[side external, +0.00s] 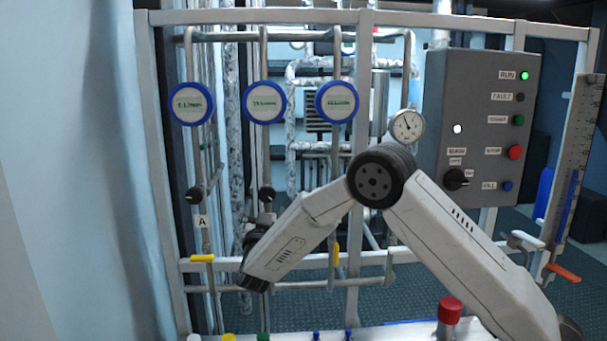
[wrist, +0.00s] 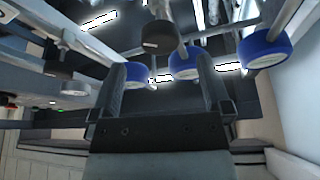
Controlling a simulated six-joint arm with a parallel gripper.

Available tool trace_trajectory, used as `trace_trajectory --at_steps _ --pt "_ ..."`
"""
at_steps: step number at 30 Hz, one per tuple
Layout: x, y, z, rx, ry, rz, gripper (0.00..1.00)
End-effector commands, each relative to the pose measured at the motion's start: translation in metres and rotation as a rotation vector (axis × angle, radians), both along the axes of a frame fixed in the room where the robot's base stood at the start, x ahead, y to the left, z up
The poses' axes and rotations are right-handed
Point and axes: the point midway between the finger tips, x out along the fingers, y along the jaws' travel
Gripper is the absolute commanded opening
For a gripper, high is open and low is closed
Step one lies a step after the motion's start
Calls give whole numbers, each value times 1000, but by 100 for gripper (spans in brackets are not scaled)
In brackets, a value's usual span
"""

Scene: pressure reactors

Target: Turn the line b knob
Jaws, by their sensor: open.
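In the side external view, a black knob (side external: 267,194) sits on the middle pipe line, below the middle blue-rimmed gauge (side external: 264,102). Any label under it is hidden by my gripper. The line to its left has a similar black knob (side external: 195,194) with a tag A (side external: 202,221) below it. My gripper (side external: 266,217) is just below the middle knob, partly hidden by my wrist. In the wrist view, my gripper (wrist: 162,65) is open with nothing between its fingers. A dark knob (wrist: 158,37) shows just beyond the fingertips; I cannot tell whether they touch it.
Blue-rimmed gauges hang left (side external: 191,104) and right (side external: 337,102) of the middle one. A yellow handle (side external: 202,258) is low on line A. A grey control box (side external: 478,125) stands right. A red cap (side external: 450,310) rises from the bench. Frame bars surround the lines.

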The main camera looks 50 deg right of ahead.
Motion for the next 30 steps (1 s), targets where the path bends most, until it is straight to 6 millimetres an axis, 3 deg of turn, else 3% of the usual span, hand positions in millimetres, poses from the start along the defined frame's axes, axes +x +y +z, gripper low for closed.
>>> trace_trajectory --at_steps 11,21,30 --pt "0 -2 6 33 32 6 99" --pt "-4 -4 21 207 204 66 99" --pt "-7 -1 23 272 268 102 99"
